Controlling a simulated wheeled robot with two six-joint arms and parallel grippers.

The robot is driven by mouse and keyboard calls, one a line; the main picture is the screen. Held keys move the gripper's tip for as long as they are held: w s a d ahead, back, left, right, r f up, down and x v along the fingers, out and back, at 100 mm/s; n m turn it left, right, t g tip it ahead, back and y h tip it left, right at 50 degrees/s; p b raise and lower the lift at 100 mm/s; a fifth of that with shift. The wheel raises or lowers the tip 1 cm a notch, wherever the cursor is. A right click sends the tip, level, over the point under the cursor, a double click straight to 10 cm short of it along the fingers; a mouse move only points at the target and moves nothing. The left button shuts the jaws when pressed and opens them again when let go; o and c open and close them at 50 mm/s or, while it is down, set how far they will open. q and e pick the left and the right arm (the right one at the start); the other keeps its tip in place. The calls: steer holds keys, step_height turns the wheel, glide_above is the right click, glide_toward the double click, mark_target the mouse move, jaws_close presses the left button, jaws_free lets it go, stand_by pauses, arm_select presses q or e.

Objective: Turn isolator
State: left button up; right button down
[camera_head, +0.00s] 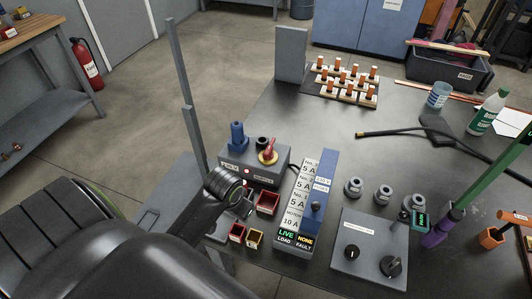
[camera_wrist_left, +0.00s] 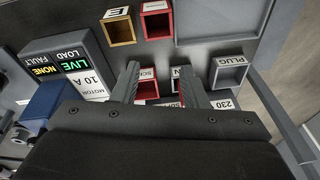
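The isolator is a red handle (camera_head: 269,147) on a round yellow plate (camera_head: 268,157), on top of a grey box (camera_head: 232,171) that also carries a blue plug. My left gripper (camera_head: 249,207) is just in front of this box, beside a red bin (camera_head: 268,203), and apart from the handle. In the left wrist view the two fingers of my left gripper (camera_wrist_left: 158,70) stand apart, with part of a red bin (camera_wrist_left: 148,88) behind them. The wrist body covers the lower part of that view, and I cannot make out the isolator handle there. My right gripper is not in view.
A panel (camera_head: 297,215) with 5 A labels and LIVE and NONE signs stands right of the isolator box. A grey knob box (camera_head: 370,255) is further right. Small red and yellow bins (camera_head: 254,239) sit in front.

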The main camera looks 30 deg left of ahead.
arm_select(q)
steer(key=w+a+r, duration=0.2)
steer(key=w, duration=0.6)
step_height(320, 180, up, 13)
steer(key=n+g+h, duration=0.1)
steer(key=n+g, duration=0.1)
steer(key=n, duration=0.1)
glide_above(266, 154)
step_height(266, 154, down, 16)
steer(key=shift+r+b, duration=0.15)
steer(key=shift+b, duration=0.6)
steer(key=shift+f+m, duration=0.3)
steer(key=shift+f, duration=0.2)
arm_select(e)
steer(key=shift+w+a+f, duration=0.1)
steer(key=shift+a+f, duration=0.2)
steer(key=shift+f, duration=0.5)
arm_select(q)
jaws_close()
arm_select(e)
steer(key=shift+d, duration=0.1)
